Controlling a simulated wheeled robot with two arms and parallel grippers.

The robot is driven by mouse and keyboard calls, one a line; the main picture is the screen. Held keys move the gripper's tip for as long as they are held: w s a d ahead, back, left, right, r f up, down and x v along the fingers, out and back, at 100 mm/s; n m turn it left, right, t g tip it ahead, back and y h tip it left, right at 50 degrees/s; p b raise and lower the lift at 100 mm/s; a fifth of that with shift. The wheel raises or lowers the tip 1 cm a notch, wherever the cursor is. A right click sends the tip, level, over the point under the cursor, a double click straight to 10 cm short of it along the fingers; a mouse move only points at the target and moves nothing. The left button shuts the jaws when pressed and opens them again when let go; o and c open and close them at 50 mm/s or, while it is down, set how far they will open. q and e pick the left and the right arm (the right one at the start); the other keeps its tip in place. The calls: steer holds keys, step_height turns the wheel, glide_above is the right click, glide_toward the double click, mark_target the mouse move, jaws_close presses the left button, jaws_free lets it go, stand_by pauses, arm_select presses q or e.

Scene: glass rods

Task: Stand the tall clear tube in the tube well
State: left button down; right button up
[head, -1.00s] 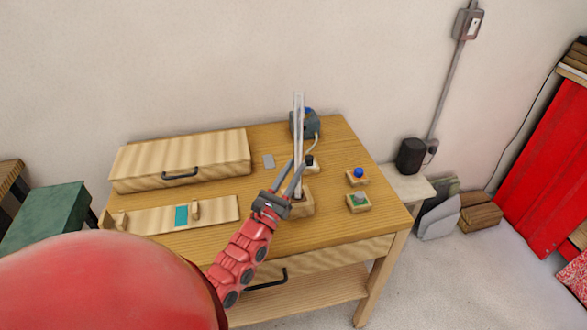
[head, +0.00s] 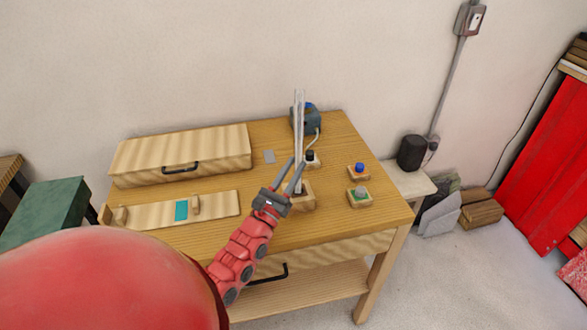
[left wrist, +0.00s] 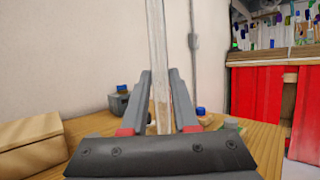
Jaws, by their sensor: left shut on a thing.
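The tall clear tube (head: 299,125) stands upright, its lower end at the wooden block that looks like the tube well (head: 305,201). I cannot tell how deep in the well it sits. My left gripper (head: 295,172) comes from the front left, with a finger on each side of the tube's lower part, shut on it. In the left wrist view the tube (left wrist: 158,60) rises between the two grey fingers (left wrist: 160,100). The well is hidden in that view. My right gripper is not in view.
Behind the tube is a grey-blue device (head: 308,118) with a cable to a small black-topped piece (head: 311,157). Blue (head: 359,170) and grey-green (head: 360,196) button blocks stand right. A wooden case (head: 180,155) and a board with a teal patch (head: 160,212) lie left.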

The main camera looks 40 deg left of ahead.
arm_select(q)
steer(key=shift+f+b, duration=0.65)
stand_by(0.7)
steer(key=c, duration=1)
jaws_free()
steer(key=shift+o, duration=0.2)
steer(key=shift+p+v, duration=0.85)
steer(key=shift+v, duration=4.7)
steer(key=shift+r, duration=0.2)
